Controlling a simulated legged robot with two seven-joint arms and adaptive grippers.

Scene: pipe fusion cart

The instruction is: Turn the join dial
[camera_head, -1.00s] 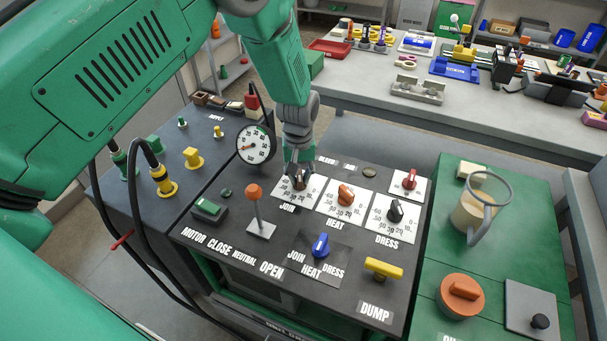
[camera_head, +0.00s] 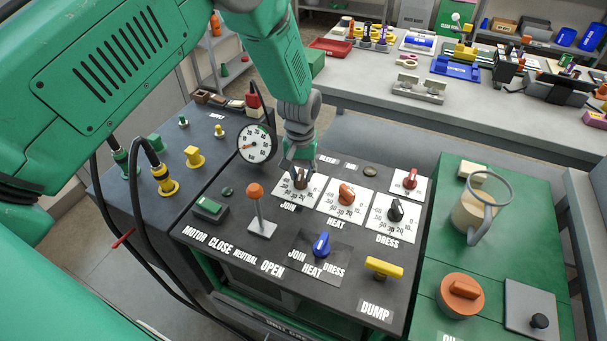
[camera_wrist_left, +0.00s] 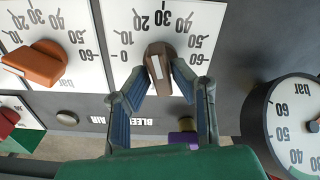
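The join dial is a brown knob (camera_head: 300,181) on a white scale plate, above the JOIN label. In the left wrist view the dial (camera_wrist_left: 159,66) stands nearly upright with a white stripe along it, its upper end toward the middle of the numbers. My left gripper (camera_head: 300,172) is over the dial from behind. In the wrist view its two fingers (camera_wrist_left: 160,78) are on either side of the knob and look spread, with their tips close to its sides. Whether a tip touches it is hard to tell. My right gripper is in no view.
The orange heat dial (camera_head: 346,194) is just right of the join dial. A round gauge (camera_head: 256,144) stands close on the left, and an orange-topped lever (camera_head: 256,195) stands in front. The black dress dial (camera_head: 395,211) and blue selector (camera_head: 321,244) are farther off.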

